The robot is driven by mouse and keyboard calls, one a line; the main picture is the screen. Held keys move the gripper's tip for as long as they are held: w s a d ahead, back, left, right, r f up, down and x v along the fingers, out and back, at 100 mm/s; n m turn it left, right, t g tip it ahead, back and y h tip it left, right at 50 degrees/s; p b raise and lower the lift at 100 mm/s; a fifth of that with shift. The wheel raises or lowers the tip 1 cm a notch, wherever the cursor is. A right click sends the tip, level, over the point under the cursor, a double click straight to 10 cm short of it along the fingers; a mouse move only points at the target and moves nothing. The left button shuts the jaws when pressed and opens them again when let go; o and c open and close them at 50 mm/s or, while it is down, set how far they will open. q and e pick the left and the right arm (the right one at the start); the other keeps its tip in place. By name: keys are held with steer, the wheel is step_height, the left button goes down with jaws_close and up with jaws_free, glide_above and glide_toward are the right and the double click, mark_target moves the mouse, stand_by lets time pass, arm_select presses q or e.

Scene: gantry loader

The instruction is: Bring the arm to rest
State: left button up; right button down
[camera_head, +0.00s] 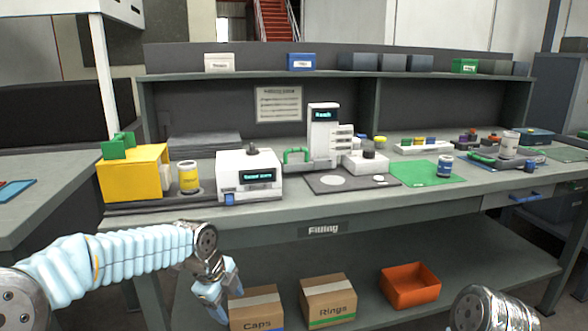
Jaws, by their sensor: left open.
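My left arm comes in from the left in a pale blue ribbed sleeve. Its gripper (226,300) hangs below the front edge of the workbench (400,209), pointing down, in front of the lower shelf. The left gripper is open, and I see nothing between its fingers. It overlaps the left side of the Caps box (257,310) in the picture; I cannot tell the gap in depth. Of my right arm, only a metal link shows at the bottom right; its gripper is out of the picture.
Below stand the Rings box (328,300) and an orange bin (410,286).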

arm_select(q)
steer(key=s+d+f+n+h, duration=0.1)
steer(key=s+d+f+n, duration=0.2)
steer(key=f, duration=0.4)
steer(key=s+f+n+g, duration=0.1)
steer(key=s+f+n, duration=0.25)
steer(key=f, duration=0.45)
steer(key=s+d+f+n+h, duration=0.1)
steer(key=s+d+f+n, duration=0.1)
steer(key=f+n, duration=0.35)
steer(key=s+f+n, duration=1)
steer(key=s+f, duration=0.2)
steer(key=s, duration=0.2)
steer(key=shift+s+a+f+g, duration=0.15)
steer(key=shift+s+f+g, duration=0.15)
steer(key=shift+g, duration=0.1)
